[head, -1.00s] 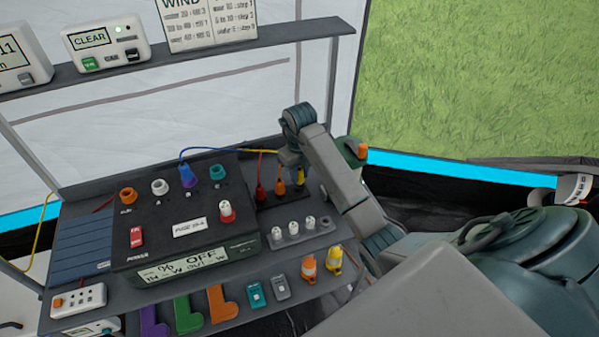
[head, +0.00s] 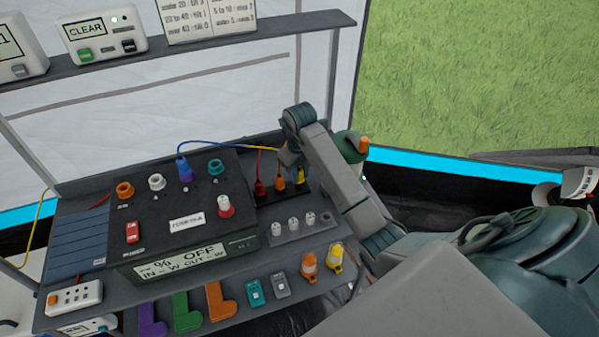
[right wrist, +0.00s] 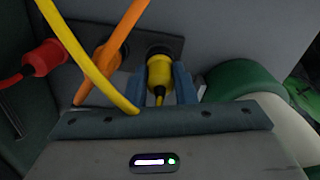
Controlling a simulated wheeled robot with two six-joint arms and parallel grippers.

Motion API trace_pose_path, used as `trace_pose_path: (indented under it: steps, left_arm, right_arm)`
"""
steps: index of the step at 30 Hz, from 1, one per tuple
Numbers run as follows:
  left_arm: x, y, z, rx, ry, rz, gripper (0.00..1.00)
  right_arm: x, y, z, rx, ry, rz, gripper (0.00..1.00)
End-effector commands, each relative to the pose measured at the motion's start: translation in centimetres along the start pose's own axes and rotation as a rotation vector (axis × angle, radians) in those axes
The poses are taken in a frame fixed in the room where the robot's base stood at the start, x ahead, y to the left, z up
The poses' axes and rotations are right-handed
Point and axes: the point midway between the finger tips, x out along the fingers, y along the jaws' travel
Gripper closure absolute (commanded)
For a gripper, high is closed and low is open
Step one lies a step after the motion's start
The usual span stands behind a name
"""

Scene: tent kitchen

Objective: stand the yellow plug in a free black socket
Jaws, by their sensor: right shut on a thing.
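The yellow plug (right wrist: 160,77) is between the two blue fingers of my right gripper (right wrist: 160,88), which is shut on it. Its far end meets a round black socket (right wrist: 158,50); I cannot tell how deep it sits. In the head view my right gripper (head: 291,160) is over the black socket strip (head: 268,198), with the yellow plug (head: 299,176) at its right end. A red plug (head: 260,188) and an orange plug (head: 279,184) stand in the same strip. They also show in the wrist view, red (right wrist: 45,58) and orange (right wrist: 105,57). My left gripper is out of view.
A yellow cable (right wrist: 75,50) and an orange cable (right wrist: 128,22) cross close by my right gripper. A dark control box (head: 155,225) stands left of the strip. A grey holder with white-topped pieces (head: 297,234) is in front. A green rounded object (head: 349,147) is close on the right.

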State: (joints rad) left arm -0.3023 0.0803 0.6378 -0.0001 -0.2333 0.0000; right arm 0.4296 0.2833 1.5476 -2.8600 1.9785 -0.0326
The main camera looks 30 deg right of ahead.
Motion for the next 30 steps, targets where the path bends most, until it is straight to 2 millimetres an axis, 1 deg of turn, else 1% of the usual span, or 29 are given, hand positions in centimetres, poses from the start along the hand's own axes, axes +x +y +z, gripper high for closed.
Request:
trace_pose_path:
  steps: [4, 5, 6, 8, 22, 26, 28, 30]
  left_arm:
    - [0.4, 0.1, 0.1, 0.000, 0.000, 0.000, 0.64]
    - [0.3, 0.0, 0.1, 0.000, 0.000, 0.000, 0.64]
    - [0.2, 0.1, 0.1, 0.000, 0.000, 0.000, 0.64]
    - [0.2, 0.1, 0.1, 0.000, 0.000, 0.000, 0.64]
    - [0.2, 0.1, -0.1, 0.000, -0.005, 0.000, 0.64]
    - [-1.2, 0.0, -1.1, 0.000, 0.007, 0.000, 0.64]
    - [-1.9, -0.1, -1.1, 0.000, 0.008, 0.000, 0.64]
    - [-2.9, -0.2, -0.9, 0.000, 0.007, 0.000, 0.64]
  right_arm:
    - [0.4, 0.0, 0.0, 0.000, 0.000, 0.000, 0.98]
    - [0.3, 0.0, 0.0, 0.000, 0.000, 0.000, 0.70]
    - [0.2, 0.0, 0.0, 0.000, 0.000, 0.000, 0.62]
    - [0.2, 0.0, 0.0, 0.000, 0.000, 0.000, 0.50]
    - [0.3, 0.0, 0.0, 0.000, 0.000, 0.000, 0.50]
    - [-1.9, 0.0, 0.1, 0.000, -0.002, -0.001, 0.50]
    - [-3.3, 0.0, 0.1, 0.000, -0.004, 0.000, 0.50]
    - [-4.1, 0.0, 0.0, 0.000, -0.001, 0.000, 0.50]
